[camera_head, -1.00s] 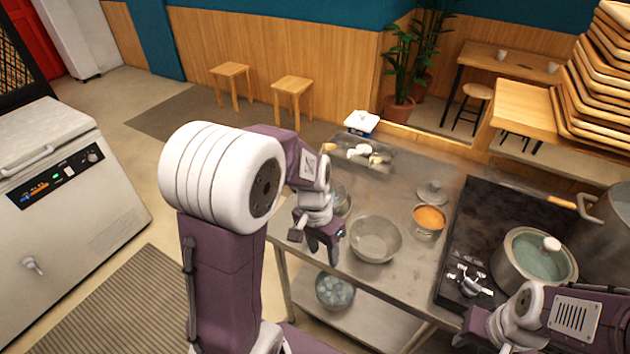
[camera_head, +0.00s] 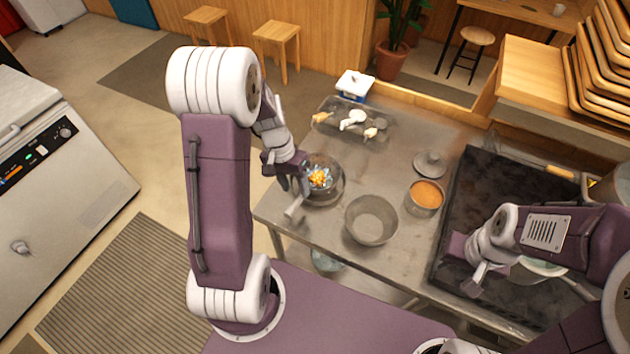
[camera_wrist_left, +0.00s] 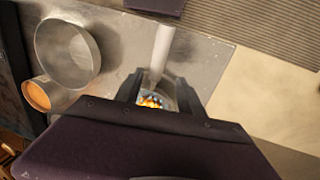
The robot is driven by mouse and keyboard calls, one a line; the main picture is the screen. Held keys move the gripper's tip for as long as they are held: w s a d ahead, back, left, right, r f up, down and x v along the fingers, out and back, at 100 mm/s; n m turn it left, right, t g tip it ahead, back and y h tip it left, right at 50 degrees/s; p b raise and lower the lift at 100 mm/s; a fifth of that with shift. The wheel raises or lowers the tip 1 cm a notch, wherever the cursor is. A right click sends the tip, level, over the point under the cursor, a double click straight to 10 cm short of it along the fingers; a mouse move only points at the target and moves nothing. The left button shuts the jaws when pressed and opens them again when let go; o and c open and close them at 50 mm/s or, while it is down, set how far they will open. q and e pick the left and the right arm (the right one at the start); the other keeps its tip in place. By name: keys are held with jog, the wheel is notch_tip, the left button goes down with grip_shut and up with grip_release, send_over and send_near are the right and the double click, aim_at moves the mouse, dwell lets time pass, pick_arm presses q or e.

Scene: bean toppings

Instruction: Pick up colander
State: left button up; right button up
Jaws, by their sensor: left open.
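The colander (camera_head: 298,206), a round metal vessel with a long pale handle, sits at the table's left edge. Its bowl holds orange and bluish bits. In the left wrist view, the handle (camera_wrist_left: 162,48) points up and the bowl shows partly between the fingers. My left gripper (camera_head: 294,185) is open close above the handle and bowl join, one finger to each side in the wrist view (camera_wrist_left: 157,92). I cannot tell whether it touches the colander. My right gripper (camera_head: 468,266) hangs over the stove near the pot, its fingers apparently apart and empty.
An empty metal bowl (camera_head: 371,218) and a smaller pot of orange food (camera_head: 426,195) stand right of the colander. Behind are a lid (camera_head: 430,163) and a tray with utensils (camera_head: 335,112). A pot on the stove (camera_head: 490,170) is partly hidden by my right arm.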

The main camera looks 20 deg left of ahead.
aim_at(299, 195)
pick_arm(q)
jog(key=f, duration=0.1)
jog(key=d+f, duration=0.1)
jog(key=f, duration=0.1)
jog(key=shift+s+d+f, duration=0.35)
jog(key=shift+s+d, duration=0.05)
jog(key=shift+w+f, duration=0.1)
jog(key=shift+f, duration=0.2)
jog(key=shift+w+a+f, duration=0.1)
jog(key=shift+w+f, duration=0.1)
jog(key=shift+s+r, duration=0.15)
grip_shut()
